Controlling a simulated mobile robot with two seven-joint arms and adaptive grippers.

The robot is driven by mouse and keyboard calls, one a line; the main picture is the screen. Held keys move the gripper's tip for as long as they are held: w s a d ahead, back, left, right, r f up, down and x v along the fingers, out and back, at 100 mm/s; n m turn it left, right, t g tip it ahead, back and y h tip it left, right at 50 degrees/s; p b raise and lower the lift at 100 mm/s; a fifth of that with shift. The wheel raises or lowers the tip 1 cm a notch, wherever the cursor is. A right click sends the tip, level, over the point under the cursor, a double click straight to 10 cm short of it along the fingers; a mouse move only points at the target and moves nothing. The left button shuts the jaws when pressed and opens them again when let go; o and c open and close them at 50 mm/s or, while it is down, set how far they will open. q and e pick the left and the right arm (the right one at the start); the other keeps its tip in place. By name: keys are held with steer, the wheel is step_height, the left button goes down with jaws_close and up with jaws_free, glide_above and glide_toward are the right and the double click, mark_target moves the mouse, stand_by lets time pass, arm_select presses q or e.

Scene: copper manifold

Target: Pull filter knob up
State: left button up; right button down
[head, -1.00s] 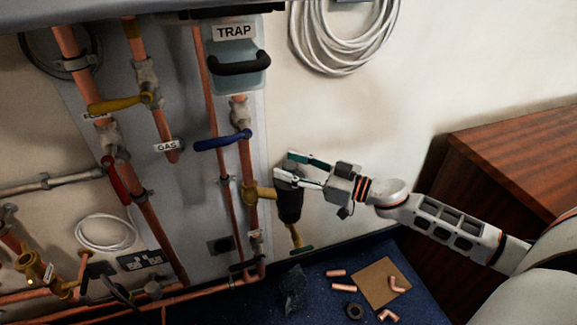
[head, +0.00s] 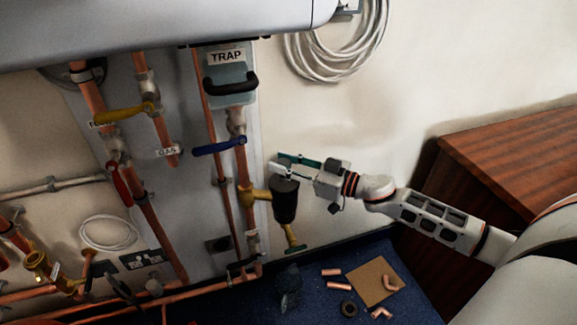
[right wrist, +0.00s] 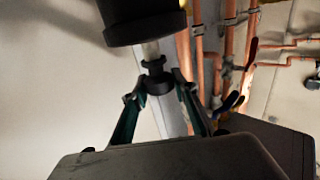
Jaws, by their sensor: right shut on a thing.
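The filter is a dark cylinder (head: 285,202) on a brass fitting beside the copper pipe, with a brass drain piece below it. Its body (right wrist: 143,22) fills the top of the right wrist view. A pale stem joins it to a small black filter knob (right wrist: 156,80). My right gripper (head: 285,165) is at the top end of the filter in the head view. In the right wrist view its two fingers (right wrist: 158,88) are on either side of the knob, shut on it. The knob is hidden or too small to tell in the head view. My left gripper is not in view.
A blue-handled valve (head: 218,147) and a clear trap (head: 230,85) are on the pipe at left. A wooden cabinet (head: 510,165) stands at right. Loose copper fittings and a brown board (head: 371,282) lie on the blue floor. The wall right of the filter is bare.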

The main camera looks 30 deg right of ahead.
mark_target(284, 161)
step_height(284, 161, up, 6)
steer(key=p, duration=0.3)
steer(key=shift+w+r, duration=0.15)
steer(key=shift+r, duration=0.05)
steer(key=shift+r+p, duration=0.3)
steer(key=shift+p, duration=0.35)
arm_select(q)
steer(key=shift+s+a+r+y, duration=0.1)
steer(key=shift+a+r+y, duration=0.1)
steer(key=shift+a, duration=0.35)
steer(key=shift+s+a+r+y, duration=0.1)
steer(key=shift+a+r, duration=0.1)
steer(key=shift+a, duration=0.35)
arm_select(e)
steer(key=shift+f, duration=0.4)
steer(key=c, duration=1.6)
jaws_free()
steer(key=shift+f, duration=0.1)
steer(key=v, duration=1.2)
